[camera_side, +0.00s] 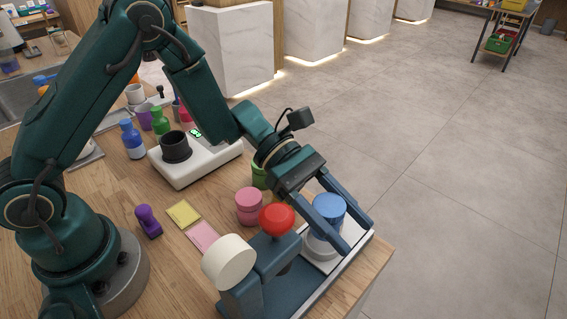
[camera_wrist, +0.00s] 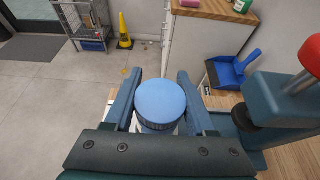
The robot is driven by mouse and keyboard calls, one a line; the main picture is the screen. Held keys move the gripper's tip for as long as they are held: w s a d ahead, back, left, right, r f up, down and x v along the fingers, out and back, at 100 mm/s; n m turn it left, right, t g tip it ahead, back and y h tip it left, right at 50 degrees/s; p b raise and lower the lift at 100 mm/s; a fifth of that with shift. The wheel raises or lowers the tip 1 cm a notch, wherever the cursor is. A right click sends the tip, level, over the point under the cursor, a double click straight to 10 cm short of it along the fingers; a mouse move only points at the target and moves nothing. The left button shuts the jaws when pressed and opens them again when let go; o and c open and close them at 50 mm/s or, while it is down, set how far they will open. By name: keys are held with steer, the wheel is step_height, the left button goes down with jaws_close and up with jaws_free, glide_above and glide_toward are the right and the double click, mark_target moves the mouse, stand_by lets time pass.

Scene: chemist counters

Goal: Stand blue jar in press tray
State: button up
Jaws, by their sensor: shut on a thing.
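The blue jar (camera_side: 329,208) has a round blue top and stands upright between the fingers of my gripper (camera_side: 355,238). In the wrist view the jar's top (camera_wrist: 161,98) fills the space between the two blue fingers (camera_wrist: 158,82). My gripper is shut on it. The press tray (camera_side: 352,254) is pale with a dark rim and lies at the counter's right corner, directly below the jar. A pale round part shows under the blue top, partly hidden by a finger. I cannot tell whether the jar's bottom touches the tray.
The teal press with a red knob (camera_side: 277,219) and a cream disc (camera_side: 229,262) stands just left of my gripper. A pink jar (camera_side: 249,203) and a partly hidden green jar (camera_side: 260,175) are close behind it. A white scale (camera_side: 190,168) with a black cup stands farther back.

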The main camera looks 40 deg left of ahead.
steer(key=shift+f, duration=1.55)
steer(key=shift+f, duration=0.3)
steer(key=o, duration=1.4)
steer(key=shift+c, duration=0.2)
